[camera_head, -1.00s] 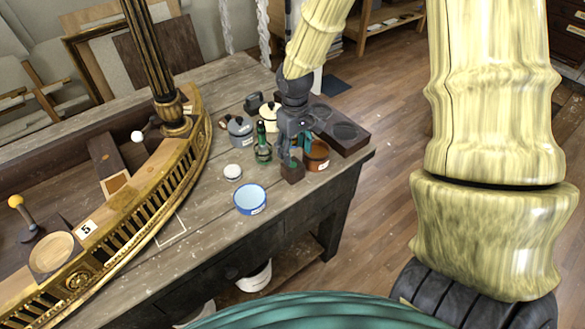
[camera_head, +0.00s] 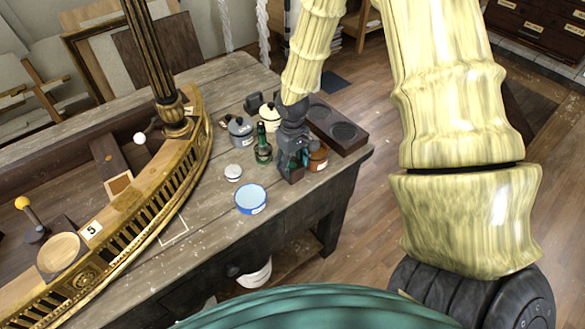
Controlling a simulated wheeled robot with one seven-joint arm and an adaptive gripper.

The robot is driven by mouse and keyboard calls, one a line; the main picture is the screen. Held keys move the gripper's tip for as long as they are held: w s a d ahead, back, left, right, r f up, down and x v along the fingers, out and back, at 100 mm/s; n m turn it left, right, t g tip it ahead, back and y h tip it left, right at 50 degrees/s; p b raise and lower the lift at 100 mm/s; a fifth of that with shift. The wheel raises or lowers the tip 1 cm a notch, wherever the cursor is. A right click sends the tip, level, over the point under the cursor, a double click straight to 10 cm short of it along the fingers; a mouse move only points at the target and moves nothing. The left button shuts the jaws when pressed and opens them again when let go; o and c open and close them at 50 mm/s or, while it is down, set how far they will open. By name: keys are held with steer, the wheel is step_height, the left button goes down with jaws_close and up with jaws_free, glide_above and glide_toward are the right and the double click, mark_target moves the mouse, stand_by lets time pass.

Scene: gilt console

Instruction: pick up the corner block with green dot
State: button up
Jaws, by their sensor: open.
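A small dark brown block (camera_head: 297,175), which looks like the corner block, stands near the front right corner of the wooden workbench. My gripper (camera_head: 293,167) points down over it, open, with its dark fingers hiding most of the block. I cannot tell whether the fingers touch it or are around it. The green dot cannot be made out now behind the fingers.
A brown pot (camera_head: 318,160) stands close on the right and a green bottle (camera_head: 263,152) on the left. A dark two-well tray (camera_head: 338,130) lies behind. A gilt curved rail (camera_head: 150,215) fills the left.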

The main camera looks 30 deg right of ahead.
steer(key=shift+f+p, duration=0.35)
steer(key=shift+f, duration=0.85)
steer(key=shift+c, duration=0.4)
steer(key=c, duration=0.6)
